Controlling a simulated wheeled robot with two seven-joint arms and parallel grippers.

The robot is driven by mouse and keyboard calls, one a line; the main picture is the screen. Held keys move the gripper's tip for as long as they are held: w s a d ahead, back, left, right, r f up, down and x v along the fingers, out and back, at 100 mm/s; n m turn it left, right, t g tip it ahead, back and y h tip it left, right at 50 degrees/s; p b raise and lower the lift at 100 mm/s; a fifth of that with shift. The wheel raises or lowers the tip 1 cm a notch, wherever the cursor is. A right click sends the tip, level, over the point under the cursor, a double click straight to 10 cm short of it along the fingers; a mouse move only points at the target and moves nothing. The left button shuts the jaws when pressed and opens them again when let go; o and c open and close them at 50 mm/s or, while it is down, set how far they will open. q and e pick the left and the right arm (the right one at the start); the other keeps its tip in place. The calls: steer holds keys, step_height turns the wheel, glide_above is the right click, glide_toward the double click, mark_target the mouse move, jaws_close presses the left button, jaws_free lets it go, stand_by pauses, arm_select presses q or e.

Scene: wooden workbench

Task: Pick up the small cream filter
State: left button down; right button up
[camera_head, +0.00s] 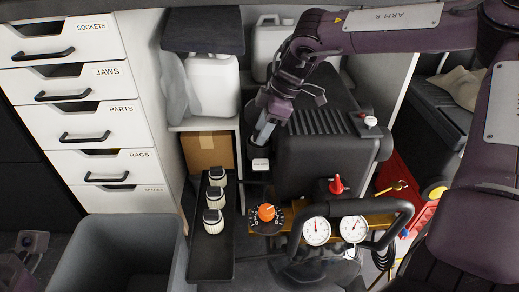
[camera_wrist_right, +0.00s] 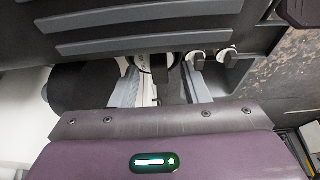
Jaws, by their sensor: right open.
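Three cream ribbed filters with black tops stand in a row on a narrow black tray (camera_head: 211,262): the far one (camera_head: 217,176), the middle one (camera_head: 215,198) and the near one (camera_head: 213,222). A small white or cream piece (camera_head: 260,165) with dark marks lies right of the far filter, just below my right gripper (camera_head: 263,140). I cannot tell whether this piece is the small filter. My right gripper points down beside the dark machine. In the right wrist view its two fingers (camera_wrist_right: 162,90) are apart, with a pale-ringed dark object beyond them. Contact cannot be judged.
The dark ribbed machine (camera_head: 325,150) stands close right of my right gripper. Two gauges (camera_head: 316,231), a black tube handle and an orange knob (camera_head: 266,212) are in front. A grey bin (camera_head: 125,245) is at the lower left. White drawers (camera_head: 90,110) stand behind it.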

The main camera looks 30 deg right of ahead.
steer(key=shift+w+a+f, duration=0.1)
steer(key=shift+f, duration=0.2)
steer(key=shift+r, duration=0.1)
jaws_close()
